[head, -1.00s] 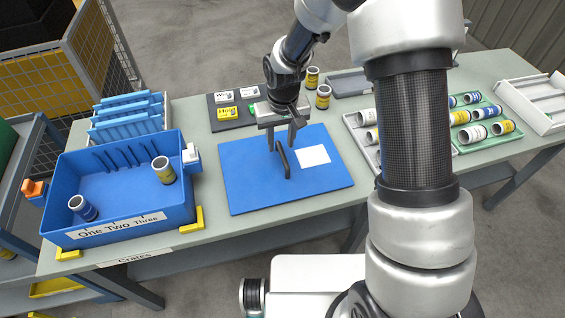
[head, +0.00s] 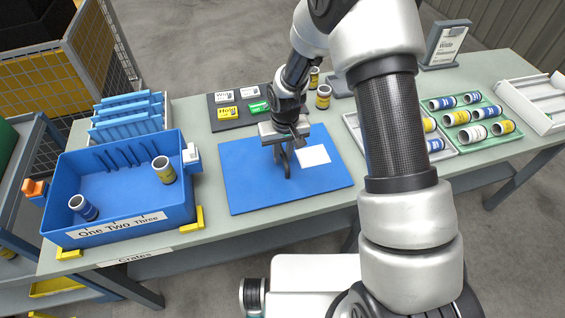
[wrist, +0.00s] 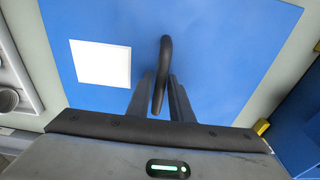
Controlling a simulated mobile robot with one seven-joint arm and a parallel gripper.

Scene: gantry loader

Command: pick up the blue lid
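The blue lid (head: 250,175) lies flat on the table; it also fills much of the wrist view (wrist: 225,50). It has a white label (head: 313,155) and a dark upright loop handle (wrist: 165,50) near its middle. My gripper (head: 284,160) is low over the lid, pointing down at the handle. In the wrist view my gripper's fingers (wrist: 161,90) stand one on each side of the handle, with small gaps showing, so it looks open. My gripper hides part of the handle in the head view.
A blue crate (head: 120,222) with two cans inside stands left of the lid, with yellow corner pieces at its base. A dark board (head: 228,123) with small signs and two cans are behind the lid. Trays of cans (head: 480,143) are at right.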

